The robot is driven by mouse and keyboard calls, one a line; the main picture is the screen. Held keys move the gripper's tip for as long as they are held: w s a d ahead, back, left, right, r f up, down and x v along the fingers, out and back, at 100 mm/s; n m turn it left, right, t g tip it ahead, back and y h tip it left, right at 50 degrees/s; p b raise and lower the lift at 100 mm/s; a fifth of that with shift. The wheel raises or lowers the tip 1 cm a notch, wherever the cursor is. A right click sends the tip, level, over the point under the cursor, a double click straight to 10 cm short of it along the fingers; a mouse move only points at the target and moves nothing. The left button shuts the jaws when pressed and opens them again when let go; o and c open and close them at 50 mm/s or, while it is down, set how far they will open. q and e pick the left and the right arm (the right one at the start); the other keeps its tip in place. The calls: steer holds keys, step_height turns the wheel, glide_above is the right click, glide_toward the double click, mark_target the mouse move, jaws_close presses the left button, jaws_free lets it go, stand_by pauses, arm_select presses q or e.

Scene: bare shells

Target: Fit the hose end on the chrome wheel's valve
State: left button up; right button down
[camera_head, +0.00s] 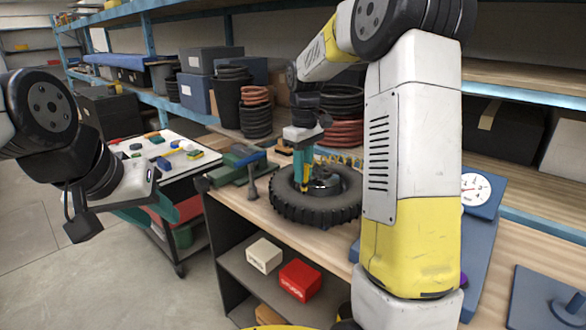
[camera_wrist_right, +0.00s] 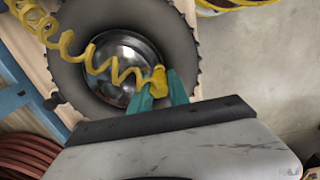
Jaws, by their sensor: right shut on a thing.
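The wheel lies flat on the workbench, with a black knobbly tyre (camera_head: 290,206) and a chrome hub (camera_wrist_right: 112,62) facing up. My right gripper (camera_head: 305,184) is over the hub's near-left part in the head view. In the right wrist view its green fingers (camera_wrist_right: 159,88) are shut on the yellow hose end (camera_wrist_right: 157,77). The hose end appears over the hub's edge; I cannot tell whether it touches anything. The coiled yellow hose (camera_wrist_right: 72,42) runs off to the upper left. I cannot make out the valve. My left gripper (camera_head: 160,212) hangs left of the bench, away from the wheel.
A green vise-like tool (camera_head: 238,168) stands left of the wheel. A pressure gauge (camera_head: 475,188) on a blue stand is on the right. Hose coils (camera_head: 256,112) and bins fill the back. A tool cart (camera_head: 178,140) stands behind my left arm.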

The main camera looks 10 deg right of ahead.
steer(key=shift+f, duration=0.5)
stand_by(0.5)
steer(key=c, duration=1.2)
jaws_free()
steer(key=shift+o, duration=0.4)
steer(key=o, duration=0.5)
steer(key=shift+o, duration=0.2)
steer(key=shift+r, duration=0.35)
steer(key=shift+r, duration=4.65)
